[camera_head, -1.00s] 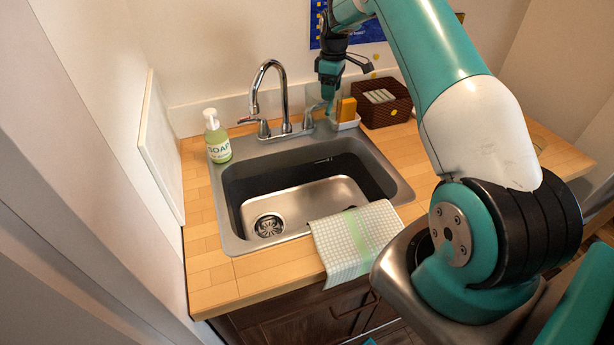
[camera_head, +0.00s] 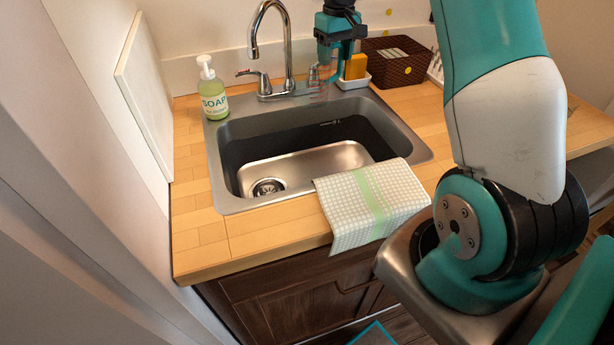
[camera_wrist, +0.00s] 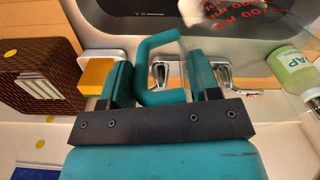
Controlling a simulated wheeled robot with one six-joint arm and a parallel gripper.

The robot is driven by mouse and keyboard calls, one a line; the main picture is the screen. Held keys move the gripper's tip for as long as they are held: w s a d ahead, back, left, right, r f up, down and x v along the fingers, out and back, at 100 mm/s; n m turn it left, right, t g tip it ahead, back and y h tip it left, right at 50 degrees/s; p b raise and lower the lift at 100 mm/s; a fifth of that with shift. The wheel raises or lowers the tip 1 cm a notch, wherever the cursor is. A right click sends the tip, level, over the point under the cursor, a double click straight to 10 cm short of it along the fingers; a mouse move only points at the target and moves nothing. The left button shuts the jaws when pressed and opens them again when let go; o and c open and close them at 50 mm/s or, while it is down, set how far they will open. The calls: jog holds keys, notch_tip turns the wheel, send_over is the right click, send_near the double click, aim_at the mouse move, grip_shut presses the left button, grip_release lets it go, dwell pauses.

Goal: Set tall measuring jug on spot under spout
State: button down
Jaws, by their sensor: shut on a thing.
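The tall measuring jug is clear, with red markings and a teal handle. In the wrist view its handle (camera_wrist: 158,42) is between my fingers, and its see-through body (camera_wrist: 238,18) extends to the upper right. My gripper (camera_wrist: 163,88) is shut on the handle. In the head view my gripper (camera_head: 336,45) is behind the sink, right of the tap. The jug (camera_head: 319,88) shows only faintly there, near the right tap handle; its base is hard to make out. The curved spout (camera_head: 252,45) hangs over the back of the sink basin (camera_head: 310,162). No marked spot shows.
The green soap bottle (camera_head: 213,92) stands left of the tap. A yellow sponge (camera_head: 356,66) in a white dish and a brown basket (camera_head: 400,68) are to the right. A checked towel (camera_head: 370,205) drapes over the front edge. The basin looks empty, with a drain (camera_head: 267,187).

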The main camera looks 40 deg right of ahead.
notch_tip(320, 180, down, 21)
jog(key=s+a+m, duration=0.2)
jog(key=shift+s, duration=0.2)
dwell(0.4)
jog(key=shift+c, duration=1.7)
grip_release()
